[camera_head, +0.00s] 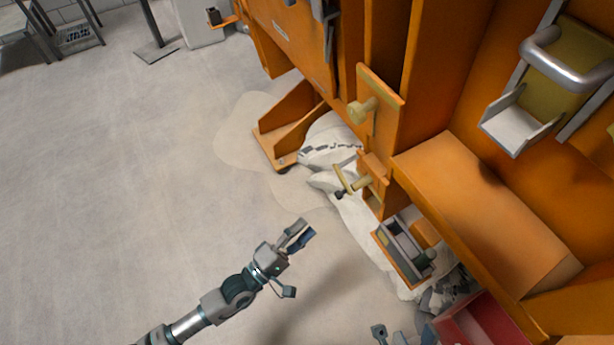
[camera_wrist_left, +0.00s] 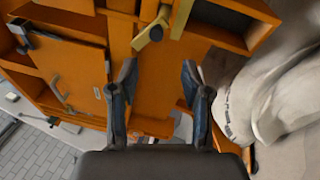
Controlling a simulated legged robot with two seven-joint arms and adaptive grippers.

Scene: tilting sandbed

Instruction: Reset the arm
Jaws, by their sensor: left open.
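My left arm comes in from the lower left in the head view, stretched over the bare floor. Its gripper (camera_head: 297,263) is open and empty, with its fingers spread apart, and it stands clear of the orange machine (camera_head: 470,200). In the left wrist view the two fingers of the left gripper (camera_wrist_left: 158,78) are apart with nothing between them, and orange panels lie beyond. My right gripper (camera_head: 390,334) shows only as small grey tips at the bottom edge of the head view. The rest of it is out of frame, so its opening is unclear.
A brass-coloured knob (camera_head: 362,111) and a lower handle (camera_head: 358,184) stick out of the machine. Pale sand (camera_head: 330,145) and a tool tray (camera_head: 402,250) lie beside it. A red box (camera_head: 480,325) is at the lower right.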

